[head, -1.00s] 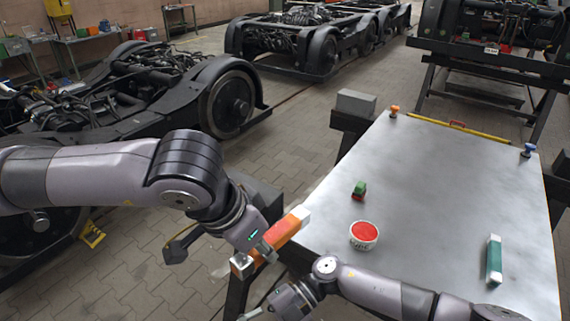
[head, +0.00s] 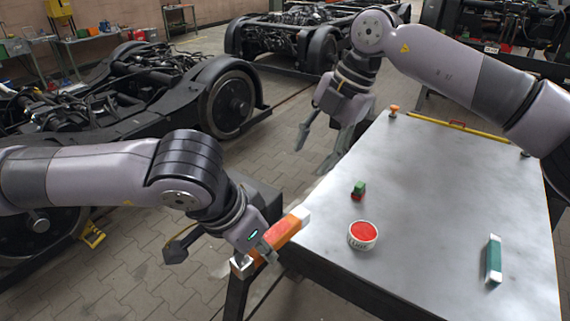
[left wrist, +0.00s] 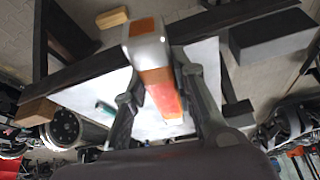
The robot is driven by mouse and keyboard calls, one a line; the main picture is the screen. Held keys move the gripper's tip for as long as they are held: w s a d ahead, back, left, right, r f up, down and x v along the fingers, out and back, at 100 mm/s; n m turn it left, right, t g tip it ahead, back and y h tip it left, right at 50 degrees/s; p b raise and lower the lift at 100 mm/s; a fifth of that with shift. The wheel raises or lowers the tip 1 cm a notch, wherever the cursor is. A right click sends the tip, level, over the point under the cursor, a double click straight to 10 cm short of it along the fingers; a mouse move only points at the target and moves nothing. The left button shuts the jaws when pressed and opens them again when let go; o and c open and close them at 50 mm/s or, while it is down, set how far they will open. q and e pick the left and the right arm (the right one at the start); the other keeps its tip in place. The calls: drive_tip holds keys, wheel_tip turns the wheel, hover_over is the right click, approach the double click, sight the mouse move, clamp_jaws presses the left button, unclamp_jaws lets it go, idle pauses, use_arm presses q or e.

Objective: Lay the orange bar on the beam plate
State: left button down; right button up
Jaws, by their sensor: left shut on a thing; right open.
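The orange bar (head: 284,232) has a white far end and a silver near end. My left gripper (head: 257,260) is shut on it near the near end. The bar is held at the left edge of the grey beam plate (head: 430,190), its white end overlapping that edge in the head view; I cannot tell whether they touch. In the left wrist view the bar (left wrist: 162,85) lies between both fingers, with the pale plate (left wrist: 90,97) behind it. My right gripper (head: 320,152) is open and empty, by the plate's far left side.
A yellow level (head: 455,126) and an orange-topped knob (head: 394,111) are at the far edge. The plate's middle is clear.

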sight(283, 218)
use_arm(q)
drive_tip(key=shift+a, duration=0.25)
use_arm(e)
drive_tip(key=s+a+r+h, duration=0.35)
drive_tip(key=s+a, duration=0.25)
drive_tip(key=s, duration=0.3)
use_arm(q)
drive_tip(key=shift+d, duration=0.15)
use_arm(e)
drive_tip(key=shift+h, duration=0.25)
wheel_tip(283, 218, down, 13)
drive_tip(key=shift+d+r, duration=0.15)
drive_tip(key=shift+c, duration=0.3)
use_arm(q)
drive_tip(key=shift+s+d, duration=0.15)
use_arm(e)
drive_tip(key=shift+r, duration=0.1)
clamp_jaws()
use_arm(q)
drive_tip(key=c, duration=1.2)
unclamp_jaws()
